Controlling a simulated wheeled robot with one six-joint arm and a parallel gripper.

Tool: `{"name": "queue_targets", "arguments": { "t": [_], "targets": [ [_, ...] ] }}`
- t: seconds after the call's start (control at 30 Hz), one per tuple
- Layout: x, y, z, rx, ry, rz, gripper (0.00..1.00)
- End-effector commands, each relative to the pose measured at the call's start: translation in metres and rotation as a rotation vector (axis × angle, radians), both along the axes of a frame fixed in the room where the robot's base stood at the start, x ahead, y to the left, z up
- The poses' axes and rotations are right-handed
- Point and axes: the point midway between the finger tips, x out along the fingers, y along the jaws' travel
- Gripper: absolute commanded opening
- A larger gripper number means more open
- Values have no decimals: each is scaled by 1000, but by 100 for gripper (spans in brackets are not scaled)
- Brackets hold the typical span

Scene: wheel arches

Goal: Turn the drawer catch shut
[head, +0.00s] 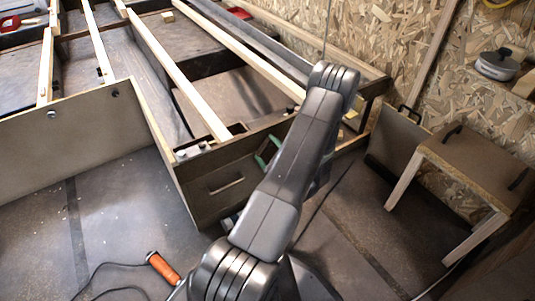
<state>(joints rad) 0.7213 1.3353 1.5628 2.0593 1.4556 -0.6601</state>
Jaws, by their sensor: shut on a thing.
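A dark wooden box front (215,180) with a pale slot-like handle stands at the middle of the head view, and it may be the drawer. A green part (263,161) shows at its right end, close beside my arm. I cannot tell whether this is the catch. My arm crosses in front of the box's right side, with its elbow raised high. It hides what lies behind it. My gripper and whatever it touches are hidden behind the arm.
Pale wooden slats (180,75) run over the open frame at the back. A small brown bench (475,165) stands at the right by the chipboard wall (425,60). An orange-handled tool (162,267) with a black cable lies on the floor (120,225) at the lower left.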

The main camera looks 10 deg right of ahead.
Motion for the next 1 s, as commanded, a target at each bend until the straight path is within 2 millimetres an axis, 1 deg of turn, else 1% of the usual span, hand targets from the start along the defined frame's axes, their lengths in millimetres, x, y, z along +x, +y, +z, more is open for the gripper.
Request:
{"name": "queue_targets", "arguments": {
  "t": [0.5, 0.8, 1.0],
  "targets": [
    [-1, 2, -3, -435, -157, 0, 55],
    [-1, 2, -4, -598, -216, 1, 55],
    [-1, 2, -4, -651, -235, 1, 55]
  ]
}}
